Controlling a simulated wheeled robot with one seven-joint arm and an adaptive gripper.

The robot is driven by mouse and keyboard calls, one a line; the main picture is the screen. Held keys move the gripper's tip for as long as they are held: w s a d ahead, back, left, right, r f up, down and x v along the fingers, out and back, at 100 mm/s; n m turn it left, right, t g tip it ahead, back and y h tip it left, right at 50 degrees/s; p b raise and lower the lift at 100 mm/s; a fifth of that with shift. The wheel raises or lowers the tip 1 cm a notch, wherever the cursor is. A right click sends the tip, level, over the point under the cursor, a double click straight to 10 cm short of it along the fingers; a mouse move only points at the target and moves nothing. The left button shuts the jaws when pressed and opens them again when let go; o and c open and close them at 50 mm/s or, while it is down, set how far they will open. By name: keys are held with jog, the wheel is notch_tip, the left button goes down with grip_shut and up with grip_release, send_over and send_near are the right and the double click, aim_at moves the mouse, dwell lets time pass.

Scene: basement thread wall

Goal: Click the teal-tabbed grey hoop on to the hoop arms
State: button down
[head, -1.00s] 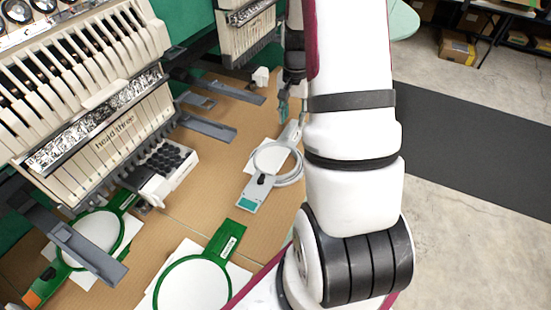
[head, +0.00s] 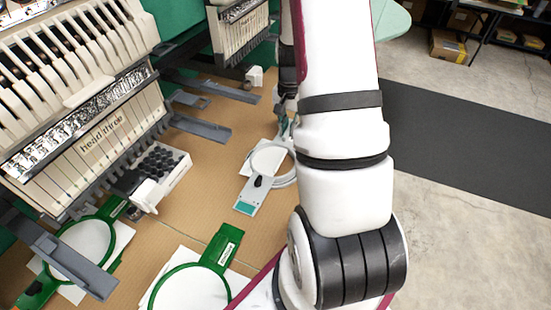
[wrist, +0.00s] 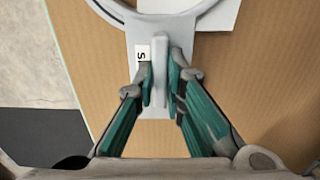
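The teal-tabbed grey hoop (head: 252,190) lies on the tan table with its teal tab toward the near side and its ring beyond. In the wrist view its grey ring (wrist: 118,12) shows at the top, and its grey end with a white label runs toward me. My gripper (wrist: 161,82) has its two teal-sided fingers close together on either side of an upright grey ridge at that end, apparently touching it. In the head view my gripper (head: 285,122) is at the hoop's far end, partly hidden by my arm. Grey hoop arms (head: 203,129) jut out under the machine heads.
Green hoops lie at the near left (head: 110,205) and near middle (head: 225,245), with white sheets. A white tray of dark spools (head: 178,177) sits below the head marked "head three" (head: 105,130). Open floor is at the right.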

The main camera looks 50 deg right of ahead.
dwell(0.3)
jog(key=shift+r+p, duration=1.15)
jog(key=shift+r, duration=0.85)
